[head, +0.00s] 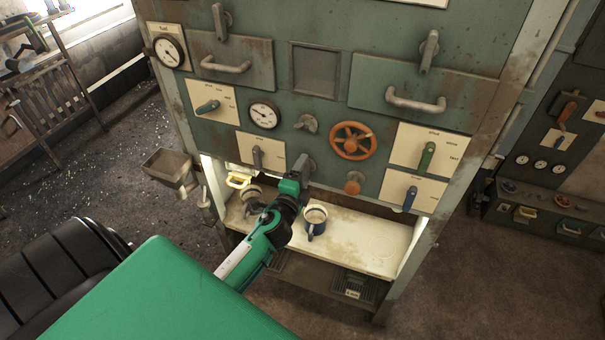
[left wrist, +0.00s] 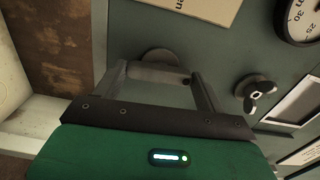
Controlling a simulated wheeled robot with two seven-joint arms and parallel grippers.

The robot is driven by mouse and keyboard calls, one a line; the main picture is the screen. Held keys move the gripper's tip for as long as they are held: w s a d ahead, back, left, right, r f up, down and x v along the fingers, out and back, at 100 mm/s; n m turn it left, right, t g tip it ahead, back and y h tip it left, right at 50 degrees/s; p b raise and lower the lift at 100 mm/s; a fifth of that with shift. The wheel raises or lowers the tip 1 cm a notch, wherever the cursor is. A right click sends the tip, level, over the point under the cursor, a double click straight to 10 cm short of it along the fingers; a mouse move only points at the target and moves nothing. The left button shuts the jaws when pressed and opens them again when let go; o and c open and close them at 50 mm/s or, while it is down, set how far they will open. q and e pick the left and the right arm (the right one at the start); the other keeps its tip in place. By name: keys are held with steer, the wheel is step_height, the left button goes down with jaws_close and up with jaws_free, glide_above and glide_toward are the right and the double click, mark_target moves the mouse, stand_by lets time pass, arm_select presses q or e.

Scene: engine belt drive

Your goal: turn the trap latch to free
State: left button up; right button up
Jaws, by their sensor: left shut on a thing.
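The trap latch (left wrist: 155,74) looks like a grey bar on a round base, mounted on the green panel. In the left wrist view it lies crosswise between the two fingers of my left gripper (left wrist: 165,82), which is shut on it. In the head view my left gripper (head: 301,170) is at the lower middle of the panel, just above the shelf, and hides most of the latch. Its exact angle is hard to tell there. My right gripper is not in view.
A wing nut (head: 307,123) and a gauge (head: 263,115) sit above the gripper. An orange handwheel (head: 352,141) and orange knob (head: 352,183) are to the right. A lever (head: 257,158) is to the left.

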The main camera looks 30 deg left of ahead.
arm_select(q)
steer(key=shift+m, duration=0.4)
steer(key=o, duration=1)
steer(key=shift+s+d+f, duration=0.1)
steer(key=shift+s+f, duration=0.05)
steer(key=shift+s, duration=0.15)
steer(key=shift+b+v, duration=2.4)
steer(key=shift+v, duration=4.25)
steer(key=shift+w+d, duration=0.1)
